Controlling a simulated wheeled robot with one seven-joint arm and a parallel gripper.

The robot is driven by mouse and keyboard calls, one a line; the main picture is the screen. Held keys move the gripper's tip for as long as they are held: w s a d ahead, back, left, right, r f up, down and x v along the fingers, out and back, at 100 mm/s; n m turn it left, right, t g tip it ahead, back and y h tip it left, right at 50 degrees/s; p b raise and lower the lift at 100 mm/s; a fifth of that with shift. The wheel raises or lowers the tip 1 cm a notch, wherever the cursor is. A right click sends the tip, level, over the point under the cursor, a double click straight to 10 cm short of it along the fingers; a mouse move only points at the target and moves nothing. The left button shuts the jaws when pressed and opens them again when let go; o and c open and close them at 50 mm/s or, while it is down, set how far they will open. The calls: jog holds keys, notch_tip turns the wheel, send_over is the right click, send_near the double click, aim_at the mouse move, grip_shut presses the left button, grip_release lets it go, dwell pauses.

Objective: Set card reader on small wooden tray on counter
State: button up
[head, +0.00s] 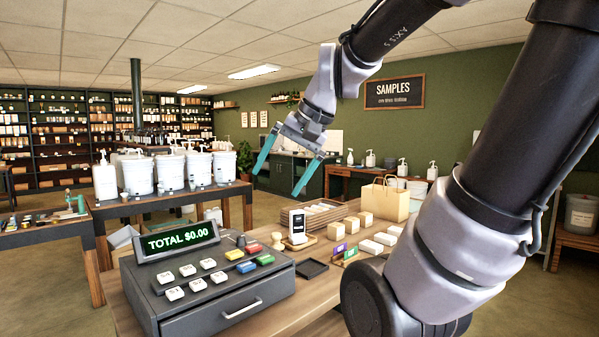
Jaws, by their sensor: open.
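A small upright white device with a dark face (297,226), which looks like the card reader, stands on the counter behind the cash register. A thin light-wood piece (299,244) shows at its foot; it may be the small wooden tray, but I cannot tell whether the device rests on it or is part of it. My gripper (278,181) is open and empty, with its two teal fingers pointing down. It appears in the air above the counter, higher than the device and apart from it.
The cash register (225,285) fills the counter's front left. A small black tray (312,268) lies to its right. A slatted wooden crate (325,215), several small boxes (366,218) and a paper bag (385,198) stand behind. White pump buckets (170,172) stand on another table.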

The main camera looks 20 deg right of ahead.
jog(key=shift+n+t+h, duration=0.7)
jog(key=shift+t+h, duration=0.1)
jog(key=shift+h, duration=0.1)
jog(key=s+d, duration=0.2)
jog(key=s, duration=0.1)
jog(key=shift+d+r, duration=0.35)
jog(key=shift+d, duration=0.05)
